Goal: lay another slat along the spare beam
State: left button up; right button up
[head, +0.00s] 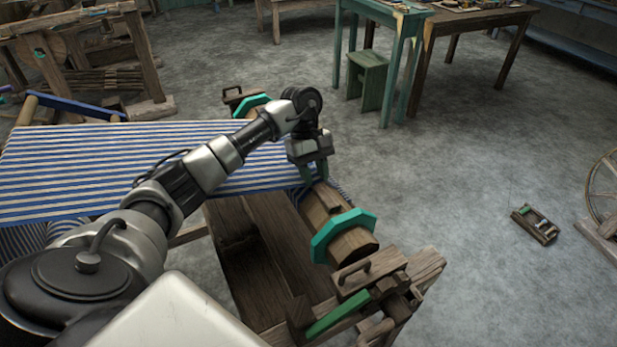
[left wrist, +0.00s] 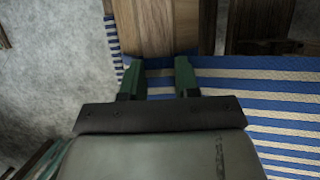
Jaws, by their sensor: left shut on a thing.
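A wooden beam (head: 350,243) with teal flanges lies at the right end of the striped cloth (head: 110,165). A flat wooden piece that looks like a slat (head: 333,203) lies along the beam, just below my left gripper (head: 313,173). In the left wrist view, the green fingers (left wrist: 158,78) stand apart at the near end of a brown wooden surface (left wrist: 155,28), with striped cloth below. My right gripper is not in view.
The loom's frame (head: 425,265) with a green bar (head: 337,314) is at the lower right. A teal table (head: 395,20) and green stool (head: 368,75) stand behind. A small wooden frame (head: 535,224) lies on the floor at right. Open floor lies between.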

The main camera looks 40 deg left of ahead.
pick_arm(q)
jog(key=shift+w, duration=0.1)
jog(key=o, duration=1)
